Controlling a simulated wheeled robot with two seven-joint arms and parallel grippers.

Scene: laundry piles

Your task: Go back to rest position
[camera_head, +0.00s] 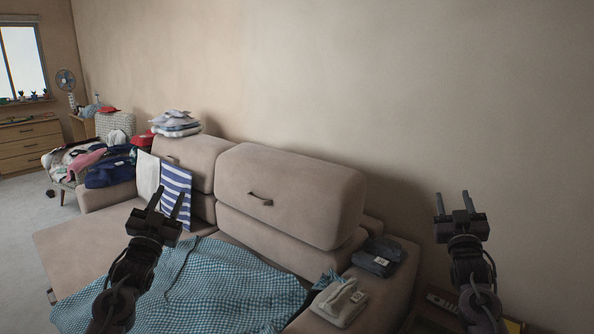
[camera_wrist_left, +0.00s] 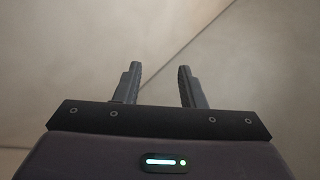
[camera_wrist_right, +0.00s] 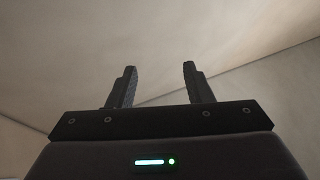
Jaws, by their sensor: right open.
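My left gripper (camera_head: 166,205) is raised in front of the sofa, fingers pointing up. Its two fingers stand apart with nothing between them, which also shows in the left wrist view (camera_wrist_left: 158,85). My right gripper (camera_head: 454,202) is raised in front of the bare wall at the right, fingers up. It is open and empty, as the right wrist view (camera_wrist_right: 158,85) shows too. Both wrist views face only plain wall and ceiling surfaces. Neither gripper touches any laundry.
A beige sofa (camera_head: 285,190) holds a blue checked cloth (camera_head: 225,290), folded dark clothes (camera_head: 378,257) and a folded light garment (camera_head: 340,301). A striped towel (camera_head: 175,190) hangs on it. A clothes pile (camera_head: 108,170) lies at the left. Free air surrounds both grippers.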

